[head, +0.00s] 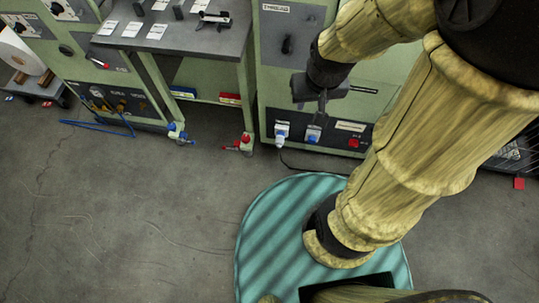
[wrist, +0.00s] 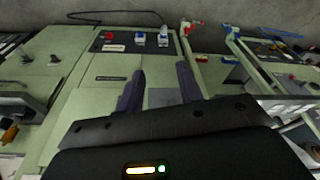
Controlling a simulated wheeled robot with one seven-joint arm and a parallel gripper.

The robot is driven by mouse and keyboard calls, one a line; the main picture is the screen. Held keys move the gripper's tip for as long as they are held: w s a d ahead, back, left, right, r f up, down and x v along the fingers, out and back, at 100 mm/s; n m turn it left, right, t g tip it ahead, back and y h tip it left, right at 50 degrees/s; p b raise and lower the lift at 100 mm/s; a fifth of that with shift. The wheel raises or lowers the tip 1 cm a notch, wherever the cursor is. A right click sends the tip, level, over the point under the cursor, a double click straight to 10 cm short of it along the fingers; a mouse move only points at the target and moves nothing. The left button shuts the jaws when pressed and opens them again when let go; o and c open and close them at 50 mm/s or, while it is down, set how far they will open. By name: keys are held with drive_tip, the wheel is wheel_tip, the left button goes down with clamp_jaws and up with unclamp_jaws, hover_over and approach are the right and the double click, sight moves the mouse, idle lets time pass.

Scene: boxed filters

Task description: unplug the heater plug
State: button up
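I cannot read which is the heater plug. My gripper (head: 322,104) hangs in front of the cabinet, above the plugs and apart from them. In the wrist view its two fingers (wrist: 160,82) are spread with nothing between them.
A red switch (head: 353,142) and a pale label (head: 351,126) share the strip. Left stands a green bench (head: 205,41) with blue and red fittings at its feet. A blue hose (head: 98,129) lies farther left. The grey floor (head: 160,200) in front is mostly clear.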

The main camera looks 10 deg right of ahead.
drive_tip(key=shift+w, duration=0.15)
drive_tip(key=shift+o, duration=0.6)
drive_tip(key=o, duration=0.4)
drive_tip(key=shift+f, duration=0.15)
drive_tip(key=shift+c, duration=0.2)
drive_tip(key=shift+o, duration=1)
drive_tip(key=w+a+f+b, duration=0.2)
drive_tip(key=f+b, duration=0.4)
drive_tip(key=f, duration=0.4)
drive_tip(key=w+a+f+m+t+b, duration=0.1)
drive_tip(key=w+f+b, duration=0.4)
drive_tip(key=f, duration=0.5)
drive_tip(key=a+b, duration=0.1)
drive_tip(key=b, duration=0.1)
drive_tip(key=shift+a+f+m+b, duration=0.2)
drive_tip(key=shift+a+m+b, duration=0.1)
drive_tip(key=w+a+f+t+h+b, duration=0.1)
drive_tip(key=w+f+t+h+b, duration=0.1)
drive_tip(key=f+b, duration=0.9)
drive_tip(key=w+f+t+h+b, duration=0.2)
drive_tip(key=f+b, duration=0.9)
drive_tip(key=f, duration=1.1)
drive_tip(key=w+a+f+t+h+b, duration=0.1)
drive_tip(key=w+f+t+b, duration=0.3)
drive_tip(key=f+b, duration=0.8)
wheel_tip(320, 180, down, 4)
drive_tip(key=shift+w+a+f+t+h, duration=0.2)
drive_tip(key=shift+a+t+h, duration=0.1)
drive_tip(key=shift+t+h, duration=0.15)
